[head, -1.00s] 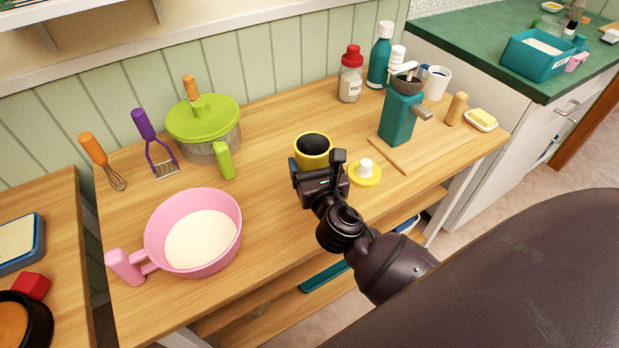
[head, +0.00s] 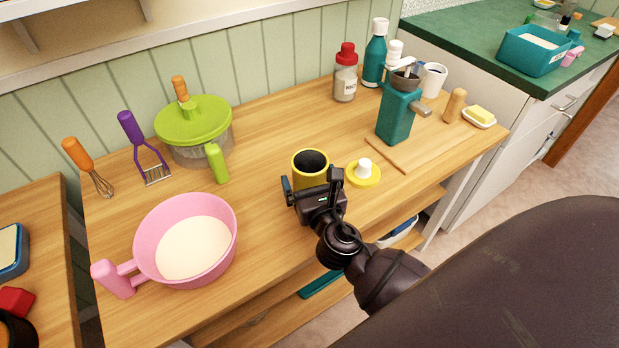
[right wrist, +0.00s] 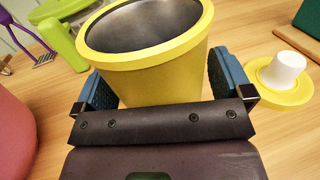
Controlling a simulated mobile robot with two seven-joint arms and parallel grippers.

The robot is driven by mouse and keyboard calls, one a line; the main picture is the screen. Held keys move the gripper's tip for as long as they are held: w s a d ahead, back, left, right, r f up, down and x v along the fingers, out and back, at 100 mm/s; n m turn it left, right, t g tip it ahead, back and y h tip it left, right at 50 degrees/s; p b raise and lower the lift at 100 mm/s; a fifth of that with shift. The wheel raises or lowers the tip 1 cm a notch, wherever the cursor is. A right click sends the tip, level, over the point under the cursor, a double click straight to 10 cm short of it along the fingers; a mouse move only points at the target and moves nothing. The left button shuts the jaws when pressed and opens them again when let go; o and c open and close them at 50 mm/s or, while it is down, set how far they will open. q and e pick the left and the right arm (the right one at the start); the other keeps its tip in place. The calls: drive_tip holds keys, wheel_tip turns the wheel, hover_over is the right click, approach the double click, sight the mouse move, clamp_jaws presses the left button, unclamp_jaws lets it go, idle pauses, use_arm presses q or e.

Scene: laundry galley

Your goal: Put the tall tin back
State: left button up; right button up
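The tall tin is probably the yellow tin (head: 308,181), upright and open-topped with a dark inside, near the front of the wooden table. It fills the upper middle of the right wrist view (right wrist: 160,82). My right gripper (head: 312,184) is at its near side, with one blue-padded finger on each side of it. The fingers look spread, with the tin between them; contact is hard to tell. A yellow lid with a white knob (head: 363,174) lies right of the tin, also in the right wrist view (right wrist: 282,80). My left gripper is not in view.
A pink pan (head: 228,240) stands to the left, with a green-lidded pot (head: 190,120) behind it. A teal grinder (head: 396,117) stands on a board (head: 425,148) to the right. Bottles line the back. The wooden table (head: 270,135) is clear behind the tin.

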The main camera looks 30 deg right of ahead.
drive_tip(key=shift+r, duration=0.1)
drive_tip(key=shift+r, duration=0.15)
drive_tip(key=v, duration=1.2)
idle(0.4)
